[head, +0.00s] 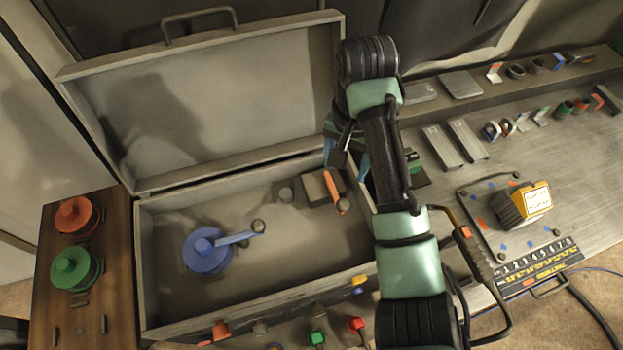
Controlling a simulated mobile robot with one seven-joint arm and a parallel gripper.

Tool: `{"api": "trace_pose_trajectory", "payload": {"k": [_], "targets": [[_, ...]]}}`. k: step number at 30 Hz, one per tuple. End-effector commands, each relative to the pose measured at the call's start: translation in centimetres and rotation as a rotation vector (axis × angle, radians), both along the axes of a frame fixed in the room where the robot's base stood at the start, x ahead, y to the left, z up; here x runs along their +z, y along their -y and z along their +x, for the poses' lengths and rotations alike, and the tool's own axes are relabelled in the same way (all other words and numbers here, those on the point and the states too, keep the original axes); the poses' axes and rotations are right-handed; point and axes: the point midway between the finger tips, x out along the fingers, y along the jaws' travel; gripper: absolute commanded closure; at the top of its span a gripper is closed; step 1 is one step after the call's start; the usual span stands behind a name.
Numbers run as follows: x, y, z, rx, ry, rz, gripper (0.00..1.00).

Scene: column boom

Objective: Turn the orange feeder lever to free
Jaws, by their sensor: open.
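The orange lever (333,186) is inside the open grey case (165,318), at its right rear, beside a dark grey block. It slants down and slightly right to a small knob at its near end. I cannot read any "free" mark by it. My gripper (341,143) is at the end of my green and black arm, above the case's back edge.
A blue disc with a crank (205,252) is in the case's left half. The raised lid (215,95) stands behind. Orange (77,215) and green (74,268) spools stand on a wooden board at left. A yellow-topped device (525,204) is on the bench at right.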

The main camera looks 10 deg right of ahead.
Motion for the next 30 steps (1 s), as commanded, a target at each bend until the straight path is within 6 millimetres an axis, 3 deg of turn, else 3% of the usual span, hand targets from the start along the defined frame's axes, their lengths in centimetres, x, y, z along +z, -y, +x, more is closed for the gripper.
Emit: {"api": "trace_pose_trajectory", "payload": {"k": [8, 24, 30], "targets": [[-2.9, 0.2, -0.6, -0.013, -0.031, 0.002, 0.34], [-11.8, 0.3, -0.6, -0.011, -0.03, 0.0, 0.34], [-13.1, 0.3, -0.6, -0.01, -0.027, 0.0, 0.34]]}}
